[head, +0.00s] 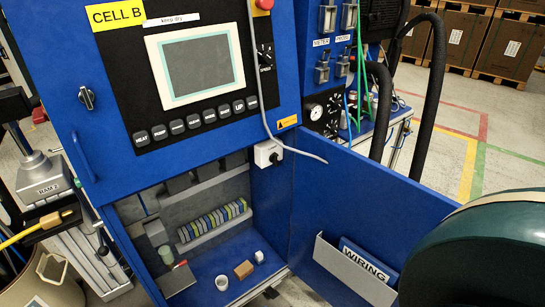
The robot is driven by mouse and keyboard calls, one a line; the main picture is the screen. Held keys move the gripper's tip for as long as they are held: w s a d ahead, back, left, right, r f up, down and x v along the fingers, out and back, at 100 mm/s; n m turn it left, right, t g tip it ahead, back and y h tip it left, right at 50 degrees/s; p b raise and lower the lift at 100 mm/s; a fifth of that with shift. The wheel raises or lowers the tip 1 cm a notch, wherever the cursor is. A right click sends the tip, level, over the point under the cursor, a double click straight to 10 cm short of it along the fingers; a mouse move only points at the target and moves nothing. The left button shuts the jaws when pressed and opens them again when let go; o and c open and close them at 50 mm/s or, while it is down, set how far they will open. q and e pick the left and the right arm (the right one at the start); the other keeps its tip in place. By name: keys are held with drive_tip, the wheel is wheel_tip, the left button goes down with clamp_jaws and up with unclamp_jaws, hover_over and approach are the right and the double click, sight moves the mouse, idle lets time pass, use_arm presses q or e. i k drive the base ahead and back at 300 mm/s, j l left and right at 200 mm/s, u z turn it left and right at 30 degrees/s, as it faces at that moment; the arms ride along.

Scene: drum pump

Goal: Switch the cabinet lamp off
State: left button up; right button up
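The blue cabinet (195,140), marked CELL B, stands in the middle of the head view. Its lower door (345,205) is open and swung out to the right. A small white box with a black knob (268,154) sits by the right edge of the lower opening, with a grey cable close by. A black rotary handle (86,98) is on the upper left front. I cannot make out a lamp body inside, nor tell which control belongs to it. The compartment floor (215,272) is visible. Neither of my grippers can be made out in this view.
A large dark green rounded body (480,255) fills the lower right corner. Black hoses (432,80) hang right of the cabinet. Open floor lies at the right.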

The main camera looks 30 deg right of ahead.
sight(274, 158)
drive_tip(key=z, duration=1.6)
drive_tip(key=i+j, duration=0.25)
drive_tip(key=i, duration=0.25)
drive_tip(key=i+j, duration=0.25)
drive_tip(key=i, duration=0.25)
